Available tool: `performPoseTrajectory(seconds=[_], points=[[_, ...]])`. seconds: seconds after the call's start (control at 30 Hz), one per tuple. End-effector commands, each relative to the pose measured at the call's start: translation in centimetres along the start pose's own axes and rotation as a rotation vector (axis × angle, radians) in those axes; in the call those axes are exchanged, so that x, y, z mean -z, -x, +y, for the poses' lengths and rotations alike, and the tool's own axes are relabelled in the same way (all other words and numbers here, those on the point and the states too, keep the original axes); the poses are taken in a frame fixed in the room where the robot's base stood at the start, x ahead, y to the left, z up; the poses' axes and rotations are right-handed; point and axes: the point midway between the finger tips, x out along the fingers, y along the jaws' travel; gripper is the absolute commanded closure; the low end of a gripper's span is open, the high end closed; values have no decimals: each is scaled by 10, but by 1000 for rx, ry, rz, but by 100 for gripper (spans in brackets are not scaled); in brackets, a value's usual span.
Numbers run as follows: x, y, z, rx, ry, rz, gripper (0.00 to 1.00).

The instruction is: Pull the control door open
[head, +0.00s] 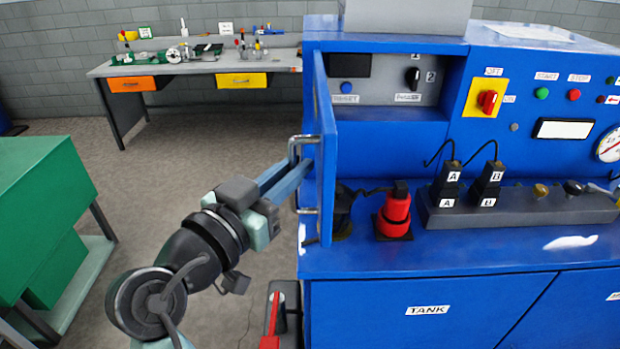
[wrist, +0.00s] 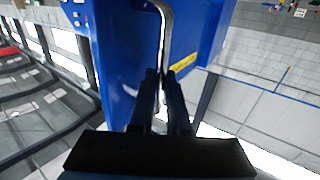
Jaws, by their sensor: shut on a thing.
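The blue control door (head: 326,150) stands swung out from the left side of the blue machine, seen nearly edge-on in the head view. The recess behind it is exposed, with a grey control panel (head: 428,91) inside. A silver bar handle (head: 304,140) is on the door's left face. My gripper (head: 290,176) reaches it from the lower left, and its fingers are shut on the handle. In the wrist view the handle (wrist: 166,40) runs down between the fingers (wrist: 161,98), beside the blue door (wrist: 121,55).
A red plug-like part (head: 395,214) and black connectors (head: 487,184) stand on the machine's blue ledge, right of the door. A green cabinet (head: 40,215) is at the left. A workbench (head: 200,66) stands at the back. Floor (head: 185,165) between them is clear.

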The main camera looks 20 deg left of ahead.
Motion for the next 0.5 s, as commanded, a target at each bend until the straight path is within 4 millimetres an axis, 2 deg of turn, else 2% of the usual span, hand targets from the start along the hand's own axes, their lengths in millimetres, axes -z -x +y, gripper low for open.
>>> performPoseTrajectory(seconds=[0.2,0.5], points=[[2,3,-10,-32,-2,5,100],[3,4,-11,-41,-2,5,100]])
